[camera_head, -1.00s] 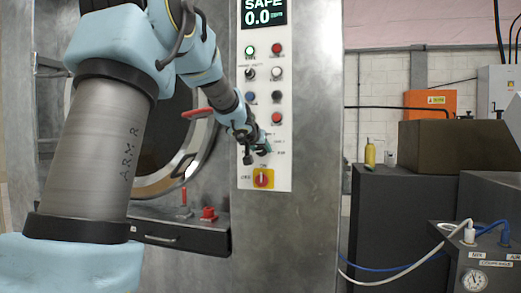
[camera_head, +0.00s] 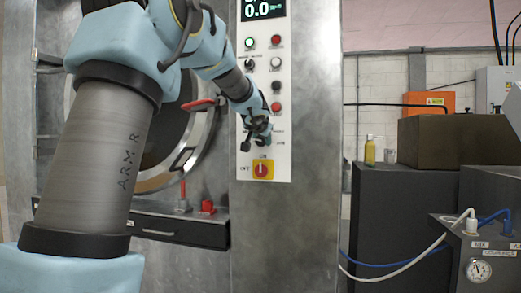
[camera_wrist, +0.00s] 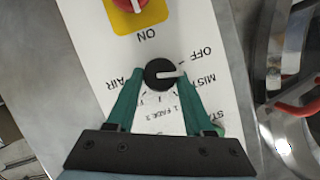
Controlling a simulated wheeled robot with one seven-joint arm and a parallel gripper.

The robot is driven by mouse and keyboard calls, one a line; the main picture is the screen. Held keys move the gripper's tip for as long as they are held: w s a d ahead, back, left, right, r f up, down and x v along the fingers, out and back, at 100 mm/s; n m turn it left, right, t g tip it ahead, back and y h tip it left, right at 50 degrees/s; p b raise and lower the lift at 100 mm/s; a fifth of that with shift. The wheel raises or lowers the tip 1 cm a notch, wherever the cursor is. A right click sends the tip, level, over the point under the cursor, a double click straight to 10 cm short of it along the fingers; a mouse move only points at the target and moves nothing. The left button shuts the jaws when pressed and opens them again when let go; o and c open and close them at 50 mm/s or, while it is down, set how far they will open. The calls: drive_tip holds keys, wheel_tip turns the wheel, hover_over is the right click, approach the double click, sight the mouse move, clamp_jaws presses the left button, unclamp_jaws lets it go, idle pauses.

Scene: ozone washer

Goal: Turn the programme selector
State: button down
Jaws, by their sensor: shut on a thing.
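The programme selector is a round black knob (camera_wrist: 165,73) with a white pointer line, on the white control panel (camera_wrist: 95,65). In the wrist view its pointer faces right, between the OFF and MIST marks and close to MIST. AIR is printed on the opposite side. My gripper (camera_wrist: 163,80) has its green fingertips closed on either side of the knob; it also shows in the head view (camera_head: 262,138) at the lower part of the panel (camera_head: 283,160). There the selector is hidden behind my gripper.
A red switch on a yellow plate (camera_head: 263,170) sits just below my gripper. Buttons, including a red one (camera_head: 276,106), line the panel above. A round door with a red handle (camera_head: 198,104) is to the left. A yellow bottle (camera_head: 370,152) stands on a dark cabinet (camera_head: 400,215) at right.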

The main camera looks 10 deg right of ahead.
drive_tip(key=m+b, duration=0.1)
drive_tip(key=b, duration=0.2)
drive_tip(key=f+m+t+y+b, duration=0.1)
drive_tip(key=b, duration=0.2)
drive_tip(key=m+t+b, duration=0.1)
drive_tip(key=m+b, duration=0.1)
drive_tip(key=b, duration=0.1)
drive_tip(key=shift+s+d+f+y, duration=0.15)
drive_tip(key=shift+d+y, duration=0.1)
drive_tip(key=shift+y, duration=0.05)
drive_tip(key=m+b, duration=0.1)
drive_tip(key=b, duration=0.2)
drive_tip(key=m+t+y+b, duration=0.1)
drive_tip(key=m+b, duration=0.1)
drive_tip(key=b, duration=0.2)
drive_tip(key=shift+d+f+m+b, duration=0.1)
drive_tip(key=shift+f+m+b, duration=0.05)
drive_tip(key=shift+m+b, duration=0.15)
drive_tip(key=m+t+b, duration=0.2)
drive_tip(key=m+b, duration=0.2)
drive_tip(key=b, duration=0.2)
drive_tip(key=shift+f, duration=0.2)
drive_tip(key=m+t+b, duration=0.1)
drive_tip(key=m+b, duration=0.2)
drive_tip(key=b, duration=0.1)
drive_tip(key=shift+h, duration=0.4)
drive_tip(key=shift+r+m+t+b, duration=0.15)
drive_tip(key=shift+m+t+b, duration=0.25)
drive_tip(key=shift+m+b, duration=0.4)
drive_tip(key=shift+r, duration=0.1)
